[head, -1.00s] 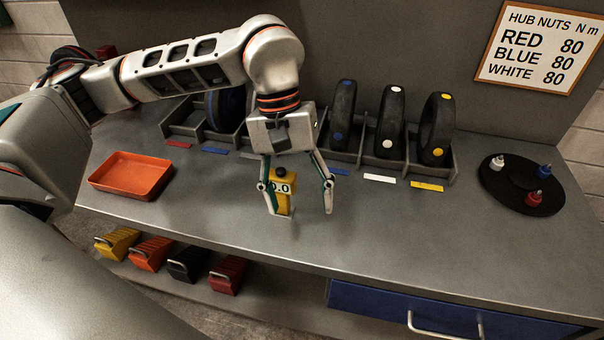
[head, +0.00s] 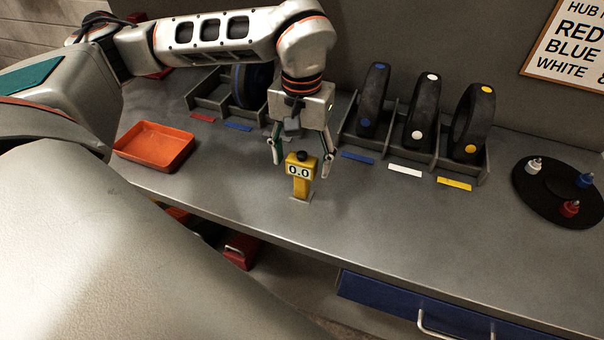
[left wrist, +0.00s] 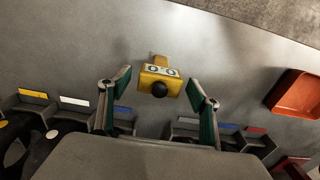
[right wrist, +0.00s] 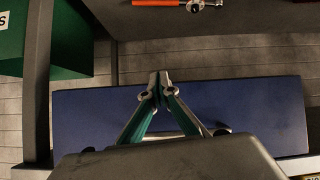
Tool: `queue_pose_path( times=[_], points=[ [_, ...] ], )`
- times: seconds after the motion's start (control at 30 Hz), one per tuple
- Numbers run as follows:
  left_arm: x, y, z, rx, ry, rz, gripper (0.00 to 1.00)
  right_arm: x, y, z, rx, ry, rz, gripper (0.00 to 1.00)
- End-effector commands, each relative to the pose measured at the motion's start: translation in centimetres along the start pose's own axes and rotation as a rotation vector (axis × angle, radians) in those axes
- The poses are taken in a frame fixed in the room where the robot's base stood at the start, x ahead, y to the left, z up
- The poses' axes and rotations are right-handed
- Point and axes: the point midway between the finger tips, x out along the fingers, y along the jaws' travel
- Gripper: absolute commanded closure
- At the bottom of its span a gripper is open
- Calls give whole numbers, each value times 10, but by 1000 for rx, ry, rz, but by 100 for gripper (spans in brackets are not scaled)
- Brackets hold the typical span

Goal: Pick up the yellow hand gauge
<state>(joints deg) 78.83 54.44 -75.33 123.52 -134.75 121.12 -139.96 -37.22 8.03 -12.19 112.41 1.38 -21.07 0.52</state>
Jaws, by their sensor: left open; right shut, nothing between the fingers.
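The yellow hand gauge (head: 302,178) stands upright on the grey bench, with a black knob on top and a display reading 0.0. My left gripper (head: 302,168) is open just behind the gauge in the head view, its fingers pointing down. In the left wrist view the gauge (left wrist: 160,77) lies between and a little beyond the two open fingertips (left wrist: 158,88), and I see no contact. My right gripper (right wrist: 158,82) is shut and empty in the right wrist view, over a blue surface (right wrist: 250,105). It is not visible in the head view.
An orange tray (head: 155,147) lies to the left. A rack (head: 398,150) with several wheels stands behind, colour labels before it. A dark round plate (head: 545,195) with nuts is at the right. The bench front is clear.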

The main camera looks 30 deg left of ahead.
Motion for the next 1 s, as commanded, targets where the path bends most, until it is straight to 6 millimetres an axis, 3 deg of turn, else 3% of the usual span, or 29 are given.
queue_pose_path(
  times=[0.1, 0.37, 0.53, 1.0],
  points=[
    [9, 0, 0, 1, -1, 1, 38, 0, 0, 1, 0, -1, 0, 100],
    [10, 0, 0, 1, 0, 1, 40, 0, 0, 1, 0, -1, 0, 100],
    [10, 0, 0, 1, 0, 1, 83, 0, 0, 1, 0, 0, 0, 100],
    [1, 0, -1, 0, 3, 2, 83, 0, 0, 0, 0, 1, 0, 100]
  ],
)
